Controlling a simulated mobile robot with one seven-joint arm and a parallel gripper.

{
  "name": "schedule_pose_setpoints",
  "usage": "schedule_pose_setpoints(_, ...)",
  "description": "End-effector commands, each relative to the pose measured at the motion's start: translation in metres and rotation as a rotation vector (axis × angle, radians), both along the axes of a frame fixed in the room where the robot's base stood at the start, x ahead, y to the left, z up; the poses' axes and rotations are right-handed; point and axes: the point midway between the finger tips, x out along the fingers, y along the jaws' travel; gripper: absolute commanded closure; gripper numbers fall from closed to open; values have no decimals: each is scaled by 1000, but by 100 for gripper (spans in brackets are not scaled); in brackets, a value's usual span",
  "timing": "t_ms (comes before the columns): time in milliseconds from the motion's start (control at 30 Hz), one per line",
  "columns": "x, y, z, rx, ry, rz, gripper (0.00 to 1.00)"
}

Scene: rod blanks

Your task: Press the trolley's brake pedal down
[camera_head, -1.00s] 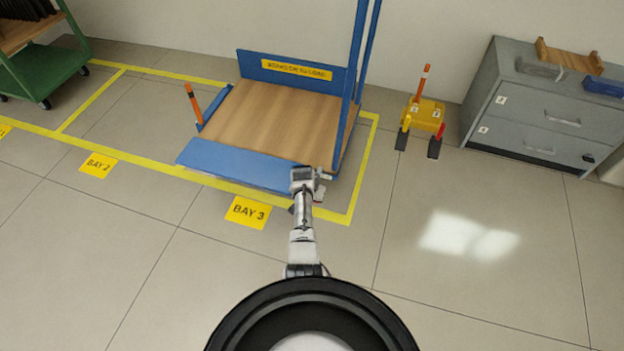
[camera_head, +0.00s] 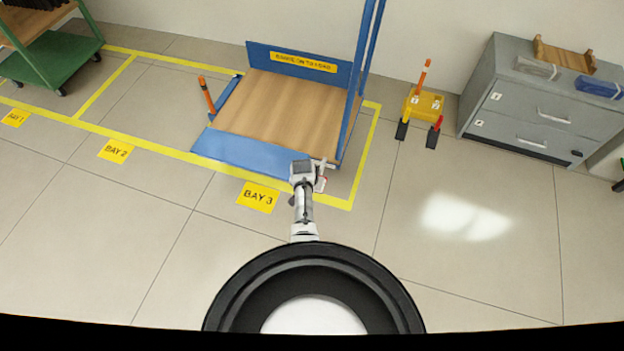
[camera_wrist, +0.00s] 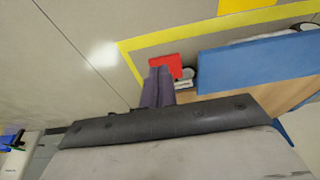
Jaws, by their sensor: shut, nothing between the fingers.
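The blue trolley (camera_head: 240,150) with a wooden deck stands in the bay marked BAY 3. Its red brake pedal (camera_wrist: 165,66) shows in the wrist view, beside a caster (camera_wrist: 189,74) and near the blue deck edge. My gripper (camera_wrist: 159,76) is shut and empty. Its fingertips overlap the near edge of the pedal in the wrist view; I cannot tell whether they touch it.
A yellow block with orange, yellow and red handles (camera_head: 423,107) stands on the floor right of the trolley. A grey drawer cabinet (camera_head: 535,110) is at the right wall. A green trolley (camera_head: 50,62) is at far left.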

Motion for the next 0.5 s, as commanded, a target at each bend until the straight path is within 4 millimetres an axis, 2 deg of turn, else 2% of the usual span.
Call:
schedule_pose_setpoints(33,-4,2,11,0,1,1,100)
schedule_pose_setpoints(200,-15,5,21,0,1,2,100)
schedule_pose_setpoints(500,-22,7,24,0,0,1,100)
